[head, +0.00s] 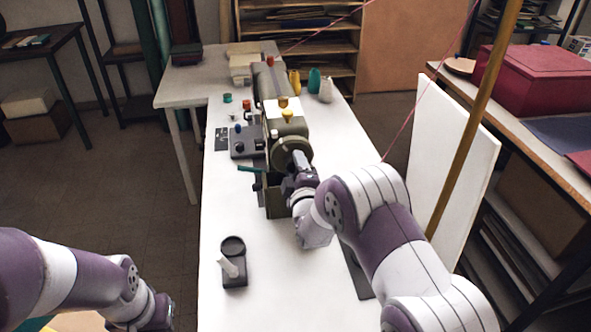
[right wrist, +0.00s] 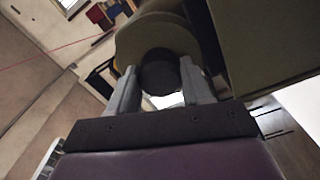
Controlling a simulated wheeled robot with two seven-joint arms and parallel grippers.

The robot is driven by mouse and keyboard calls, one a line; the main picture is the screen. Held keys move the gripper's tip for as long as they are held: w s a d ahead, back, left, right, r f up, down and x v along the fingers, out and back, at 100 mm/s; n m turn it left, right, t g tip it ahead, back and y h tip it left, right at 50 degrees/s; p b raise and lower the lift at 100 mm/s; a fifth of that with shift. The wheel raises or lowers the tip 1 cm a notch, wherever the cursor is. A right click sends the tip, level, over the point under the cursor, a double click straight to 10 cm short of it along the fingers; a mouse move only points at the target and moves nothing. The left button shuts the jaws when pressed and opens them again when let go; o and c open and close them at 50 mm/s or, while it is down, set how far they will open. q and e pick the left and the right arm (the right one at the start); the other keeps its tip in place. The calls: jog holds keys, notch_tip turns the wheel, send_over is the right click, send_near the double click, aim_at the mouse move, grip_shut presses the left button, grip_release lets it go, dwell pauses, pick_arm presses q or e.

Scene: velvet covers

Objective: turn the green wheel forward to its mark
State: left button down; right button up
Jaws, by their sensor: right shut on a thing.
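The olive-green wheel (head: 291,150) is on the near end of the green machine (head: 287,122) on the white table. In the right wrist view the wheel (right wrist: 150,32) fills the upper middle, with a dark round knob (right wrist: 160,74) in front of it. My right gripper (head: 298,168) is at the wheel, its fingers (right wrist: 163,88) on both sides of the knob and shut on it. I cannot make out the mark in either view. My left gripper (head: 160,312) is low at the left, away from the machine; its fingers are not clear.
A dark control box (head: 243,143) with knobs stands left of the machine. A small dark stand with a white handle (head: 232,262) is on the near table. A white panel (head: 447,165) and a wooden pole (head: 474,115) rise to the right of my right arm. The near white tabletop is mostly clear.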

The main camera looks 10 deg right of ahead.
jog(key=shift+s+f+n, duration=0.1)
jog(key=shift+f+n, duration=0.2)
jog(key=shift+n, duration=0.1)
dwell(0.3)
jog(key=o, duration=1.1)
jog(key=shift+c, duration=0.2)
jog(key=shift+d+r, duration=0.1)
jog(key=shift+r, duration=0.05)
jog(key=s+b, duration=0.1)
jog(key=s, duration=1.1)
jog(key=shift+s, duration=0.35)
